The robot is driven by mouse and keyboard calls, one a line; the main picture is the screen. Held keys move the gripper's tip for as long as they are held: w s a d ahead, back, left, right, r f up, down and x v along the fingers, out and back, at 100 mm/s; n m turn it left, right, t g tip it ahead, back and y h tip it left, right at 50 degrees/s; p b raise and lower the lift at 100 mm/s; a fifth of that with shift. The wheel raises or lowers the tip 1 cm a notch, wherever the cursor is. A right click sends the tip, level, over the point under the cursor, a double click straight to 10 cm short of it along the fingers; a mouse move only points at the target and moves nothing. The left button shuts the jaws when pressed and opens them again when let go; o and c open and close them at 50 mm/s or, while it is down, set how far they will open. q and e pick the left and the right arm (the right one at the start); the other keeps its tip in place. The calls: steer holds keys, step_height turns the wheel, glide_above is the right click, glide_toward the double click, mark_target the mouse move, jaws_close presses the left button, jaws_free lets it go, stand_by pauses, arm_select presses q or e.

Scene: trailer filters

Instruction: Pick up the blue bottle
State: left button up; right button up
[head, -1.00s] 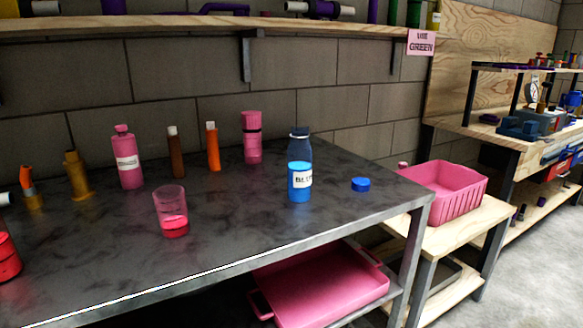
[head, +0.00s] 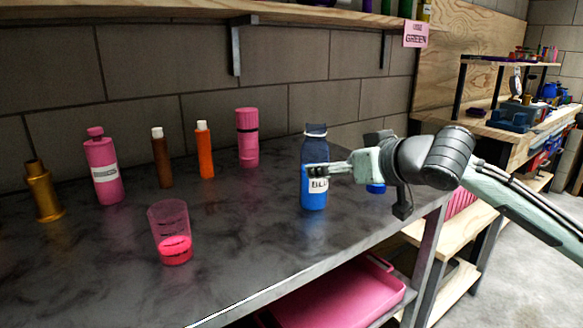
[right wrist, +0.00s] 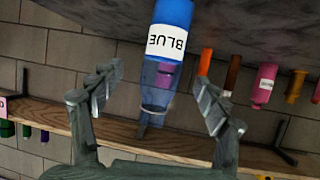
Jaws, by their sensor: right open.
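The blue bottle (head: 314,198) stands upright on the dark table, with a blue lower part, a white label and a darker, see-through upper part. My right gripper (head: 318,170) reaches in from the right at the bottle's mid-height; one finger crosses in front of it and the other is hidden. In the right wrist view, the picture is upside down and the bottle (right wrist: 168,45) shows between the two spread fingers of the right gripper (right wrist: 162,80), with gaps on both sides. I cannot tell whether a finger touches it. My left gripper is not in view.
A blue cap (head: 376,188) lies right of the bottle, partly behind my gripper. A clear cup with pink liquid (head: 172,232) stands front left. Pink (head: 102,170), brown (head: 161,160) and orange (head: 205,152) bottles and a pink container (head: 247,140) stand behind. The table's front middle is clear.

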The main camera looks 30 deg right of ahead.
mark_target(315, 162)
steer(key=x, duration=0.5)
steer(key=shift+w+r+b, duration=0.1)
steer(key=shift+w+b, duration=0.05)
steer(key=shift+b, duration=0.25)
steer(key=shift+w+b, duration=0.3)
steer(key=shift+w, duration=0.15)
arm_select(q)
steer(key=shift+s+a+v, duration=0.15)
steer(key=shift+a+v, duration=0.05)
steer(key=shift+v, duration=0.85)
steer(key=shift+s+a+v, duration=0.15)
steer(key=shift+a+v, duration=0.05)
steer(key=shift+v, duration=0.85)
arm_select(e)
steer(key=shift+w+a, duration=0.2)
steer(key=shift+w, duration=0.2)
steer(key=c, duration=1.5)
steer(key=shift+r, duration=0.1)
